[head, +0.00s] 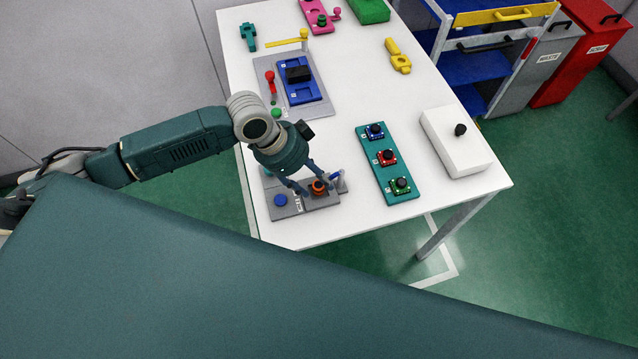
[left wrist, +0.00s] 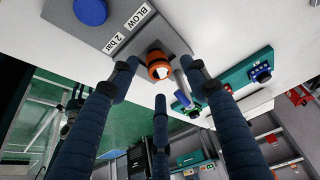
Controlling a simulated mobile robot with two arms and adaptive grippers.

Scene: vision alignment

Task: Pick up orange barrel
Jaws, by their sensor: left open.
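The orange barrel (head: 318,187) sits on a grey plate (head: 290,212) at the near left corner of the white table. In the left wrist view the orange barrel (left wrist: 159,66) shows a bright, pale centre and stands between the tips of my left gripper (left wrist: 160,80). In the head view my left gripper (head: 308,186) reaches down around the barrel with its fingers apart. I cannot tell whether any finger touches it. My right gripper is in neither view.
A blue button (head: 280,200) is on the same plate, and a small blue-topped lever (head: 336,175) stands right beside the barrel. A teal board (head: 378,192) with several buttons and a white box (head: 445,155) lie to the right. Bare table lies between plate and board.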

